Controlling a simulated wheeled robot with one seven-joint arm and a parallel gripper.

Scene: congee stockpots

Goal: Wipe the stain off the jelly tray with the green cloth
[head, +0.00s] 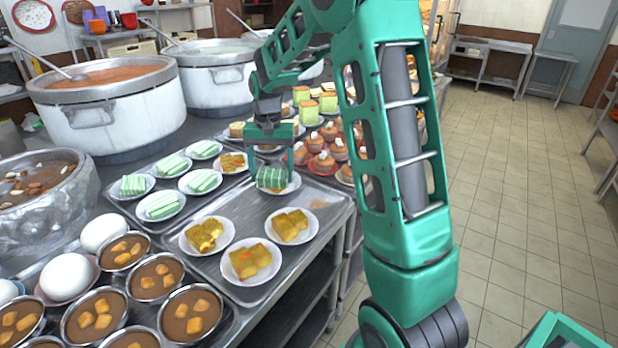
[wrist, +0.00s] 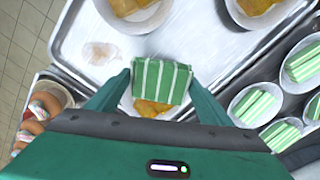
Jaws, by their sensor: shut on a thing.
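My gripper (head: 270,172) is shut on the green cloth (head: 271,179), a folded piece with white stripes, which also shows between the fingers in the wrist view (wrist: 162,82). The cloth is over the far part of the metal jelly tray (head: 225,282), in front of a plate with orange pieces (wrist: 155,108) that it partly hides. I cannot tell whether the cloth touches that plate. A pale, pinkish stain (wrist: 98,52) lies on bare tray, left of the cloth in the wrist view and apart from it.
Several plates of orange-yellow pieces (head: 250,261) stand on the tray. Green-and-white striped cakes (head: 161,206) are on plates to the left. Bare metal shows between the plates.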

